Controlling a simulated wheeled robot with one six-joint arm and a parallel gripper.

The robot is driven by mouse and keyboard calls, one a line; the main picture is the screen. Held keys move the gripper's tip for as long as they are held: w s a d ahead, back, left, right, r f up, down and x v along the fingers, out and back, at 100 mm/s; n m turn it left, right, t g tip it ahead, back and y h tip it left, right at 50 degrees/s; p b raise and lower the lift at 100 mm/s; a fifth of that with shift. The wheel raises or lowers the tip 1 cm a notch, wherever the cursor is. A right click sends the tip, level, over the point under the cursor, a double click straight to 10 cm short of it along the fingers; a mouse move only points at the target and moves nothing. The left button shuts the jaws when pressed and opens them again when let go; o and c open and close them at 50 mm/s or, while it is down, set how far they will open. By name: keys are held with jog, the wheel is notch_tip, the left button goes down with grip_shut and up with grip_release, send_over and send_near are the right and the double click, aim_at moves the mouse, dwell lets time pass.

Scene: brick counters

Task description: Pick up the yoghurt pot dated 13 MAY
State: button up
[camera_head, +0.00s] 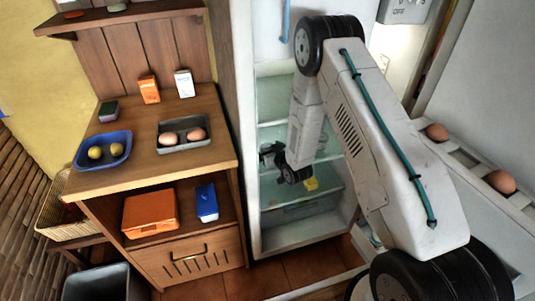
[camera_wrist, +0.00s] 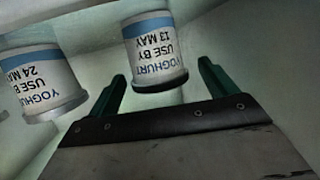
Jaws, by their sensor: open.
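The yoghurt pot dated 13 MAY (camera_wrist: 155,50) is white with blue bands. It shows in the wrist view at the upper middle, its label upside down in the picture. A second pot, dated 24 MAY (camera_wrist: 40,82), stands to its left. My gripper (camera_wrist: 162,70) is open, with its two green fingers pointing toward the 13 MAY pot. That pot appears between the fingertips; I cannot tell how far beyond them it is. In the head view my gripper (camera_head: 270,154) reaches into the open fridge (camera_head: 300,225). I cannot make out the pots there.
Fridge shelves and side walls enclose my gripper closely. A yellow item (camera_head: 311,184) lies on a lower shelf. The door rack at right holds brown eggs (camera_head: 501,181). At left, a wooden cabinet (camera_head: 150,174) carries a blue dish (camera_head: 103,150) and a grey egg tray (camera_head: 185,146).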

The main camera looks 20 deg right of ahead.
jog(key=shift+x, duration=1.3)
jog(key=c, duration=1.2)
jog(key=shift+o, duration=0.2)
jog(key=shift+r, duration=0.1)
